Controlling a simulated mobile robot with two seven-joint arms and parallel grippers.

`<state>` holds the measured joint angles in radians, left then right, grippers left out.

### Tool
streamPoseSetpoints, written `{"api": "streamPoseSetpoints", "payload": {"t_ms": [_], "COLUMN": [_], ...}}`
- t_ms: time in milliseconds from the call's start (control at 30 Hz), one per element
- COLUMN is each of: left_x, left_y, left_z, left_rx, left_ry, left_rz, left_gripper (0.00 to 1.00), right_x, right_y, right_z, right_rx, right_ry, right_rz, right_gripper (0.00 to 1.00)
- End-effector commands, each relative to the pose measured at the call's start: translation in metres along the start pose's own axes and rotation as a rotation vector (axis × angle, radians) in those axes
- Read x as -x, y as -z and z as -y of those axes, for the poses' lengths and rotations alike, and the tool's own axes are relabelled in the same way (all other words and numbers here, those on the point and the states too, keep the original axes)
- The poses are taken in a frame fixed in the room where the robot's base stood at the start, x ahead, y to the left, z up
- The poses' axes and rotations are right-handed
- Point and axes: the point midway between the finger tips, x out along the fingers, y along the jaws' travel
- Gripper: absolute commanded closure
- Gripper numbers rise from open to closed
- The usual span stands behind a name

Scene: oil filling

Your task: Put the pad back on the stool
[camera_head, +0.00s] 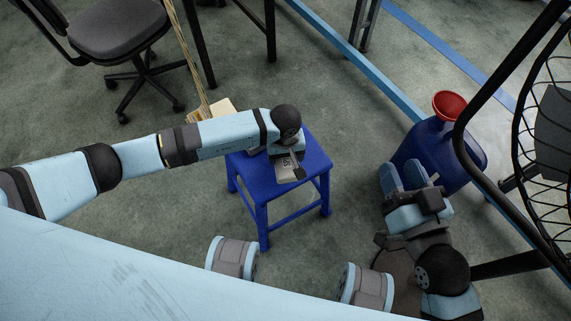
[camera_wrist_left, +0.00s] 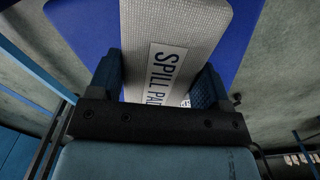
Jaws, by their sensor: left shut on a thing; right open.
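The blue stool (camera_head: 253,180) stands on the floor in the middle of the head view. The grey-white pad, lettered "SPILL PAD" (camera_wrist_left: 175,30), is over the stool's seat; its label end also shows in the head view (camera_head: 289,170). My left gripper (camera_wrist_left: 157,82) is shut on the pad, with one finger at each side. In the head view my left wrist covers part of the pad and seat. I cannot tell whether the pad touches the seat. My right gripper (camera_head: 403,177) is open and empty, to the right of the stool and close to a blue container.
The blue container (camera_head: 457,160) with a red funnel (camera_head: 449,105) on top stands at right. A black wire-fronted frame (camera_head: 540,130) is at far right. A swivel chair (camera_head: 115,35) and a broom (camera_head: 190,55) are at upper left. Floor left of the stool is clear.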

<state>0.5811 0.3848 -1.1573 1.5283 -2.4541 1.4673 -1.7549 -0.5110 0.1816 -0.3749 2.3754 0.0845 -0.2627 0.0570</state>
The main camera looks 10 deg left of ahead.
Motion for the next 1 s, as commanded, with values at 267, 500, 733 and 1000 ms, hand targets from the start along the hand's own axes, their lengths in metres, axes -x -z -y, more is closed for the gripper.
{"api": "streamPoseSetpoints", "payload": {"t_ms": [267, 500, 733, 1000], "left_x": [-0.031, -0.045, -0.048, -0.047], "left_y": [-0.001, 0.000, 0.001, 0.000], "left_z": [0.000, 0.000, 0.000, 0.000], "left_rx": [0.002, 0.000, -0.001, 0.000], "left_ry": [0.000, 0.000, 0.000, 0.000], "left_rz": [0.002, -0.001, -0.001, 0.000], "left_gripper": [0.47, 0.47, 0.47, 0.03], "right_x": [-0.002, -0.001, -0.001, -0.001], "right_y": [0.009, 0.024, 0.021, 0.024], "right_z": [0.005, 0.013, 0.012, 0.013], "right_rx": [-0.010, -0.019, -0.021, -0.022], "right_ry": [0.025, 0.048, 0.047, 0.050], "right_rz": [-0.065, -0.122, -0.121, -0.132], "right_gripper": [0.57, 0.57, 0.57, 0.57]}}
